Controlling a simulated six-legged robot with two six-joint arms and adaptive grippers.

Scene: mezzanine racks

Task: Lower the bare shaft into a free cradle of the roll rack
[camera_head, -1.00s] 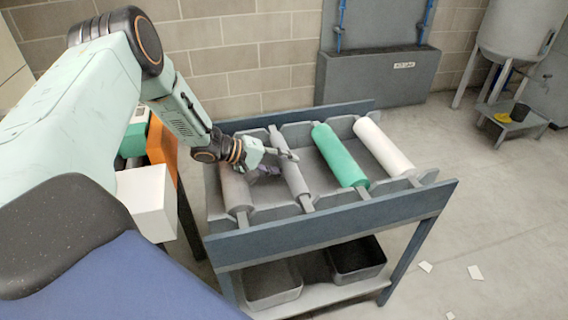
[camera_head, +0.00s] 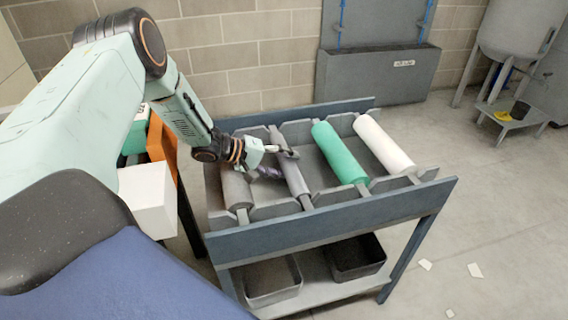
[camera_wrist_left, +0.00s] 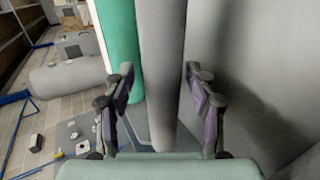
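The bare shaft (camera_head: 293,178) is a plain grey cylinder lying lengthwise across the roll rack (camera_head: 330,213), between a grey-brown roll and a green roll. Its near end seems to sit at a notch in the rack's front side. My left gripper (camera_head: 277,161) is over the shaft's middle. In the left wrist view its two purple-padded fingers (camera_wrist_left: 162,100) stand apart, one on each side of the grey shaft (camera_wrist_left: 162,65), with a visible gap on both sides. My right gripper is not in view. Whether any cradle is empty is hard to tell.
The grey-brown roll (camera_head: 236,187) lies left of the shaft; the green roll (camera_head: 339,153) and white roll (camera_head: 384,144) lie to its right. Two grey bins (camera_head: 272,281) stand on the lower shelf. A white box (camera_head: 147,200) is left of the rack. Floor to the right is mostly clear.

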